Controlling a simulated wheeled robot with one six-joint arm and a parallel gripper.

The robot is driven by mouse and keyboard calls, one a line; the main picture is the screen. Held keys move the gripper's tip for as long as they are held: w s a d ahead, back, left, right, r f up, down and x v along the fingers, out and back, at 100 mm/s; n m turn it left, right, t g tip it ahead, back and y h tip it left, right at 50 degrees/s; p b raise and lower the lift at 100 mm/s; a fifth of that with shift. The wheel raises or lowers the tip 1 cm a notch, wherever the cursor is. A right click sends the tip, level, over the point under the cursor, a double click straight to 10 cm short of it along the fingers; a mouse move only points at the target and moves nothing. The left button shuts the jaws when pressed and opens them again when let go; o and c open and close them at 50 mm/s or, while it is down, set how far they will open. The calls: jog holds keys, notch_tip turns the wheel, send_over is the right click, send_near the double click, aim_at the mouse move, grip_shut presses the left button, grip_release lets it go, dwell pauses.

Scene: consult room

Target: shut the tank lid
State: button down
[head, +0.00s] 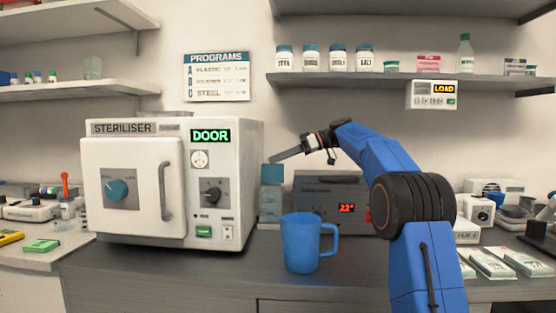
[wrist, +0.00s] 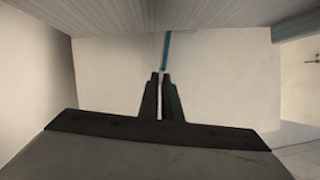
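The white steriliser (head: 222,160) stands on the counter at left, its front door (head: 135,215) closed and its display reading DOOR. I cannot clearly make out a tank lid on its top, which shows almost edge-on. My gripper (head: 274,160) is in the air just right of the steriliser's upper right edge, pointing left and slightly down. In the wrist view the dark fingers (wrist: 161,75) lie close together with only a thin pale line between them. Nothing held shows. A thin blue strip (wrist: 166,50) shows beyond the fingertips; I cannot tell what it is.
Teal-topped containers (head: 272,174) stand beside the steriliser, below my gripper. A blue mug (head: 300,245) stands in front, before a grey device (head: 312,191) with a red display. A shelf (head: 390,80) with jars runs overhead. Free counter lies before the steriliser.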

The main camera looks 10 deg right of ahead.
aim_at(276, 164)
jog(key=shift+s+a+r+n+t, duration=0.1)
jog(key=shift+s+a+n+t, duration=0.05)
jog(key=shift+s+n+t, duration=0.2)
jog(key=shift+s+a+r+n+t, duration=0.15)
jog(key=shift+s+n, duration=0.1)
jog(key=shift+s, duration=0.2)
jog(key=s+a+f+n+t+h, duration=0.1)
jog(key=s+f+n+t, duration=0.1)
jog(key=s+n+t, duration=0.1)
jog(key=shift+s+a+f+n, duration=0.25)
jog(key=shift+s+a+n, duration=0.15)
jog(key=shift+s+n, duration=0.75)
jog(key=shift+s+m, duration=0.25)
jog(key=shift+s, duration=0.05)
jog(key=c, duration=2)
grip_release()
jog(key=shift+d+r, duration=0.1)
jog(key=v, duration=1.7)
jog(key=shift+s+d, duration=0.1)
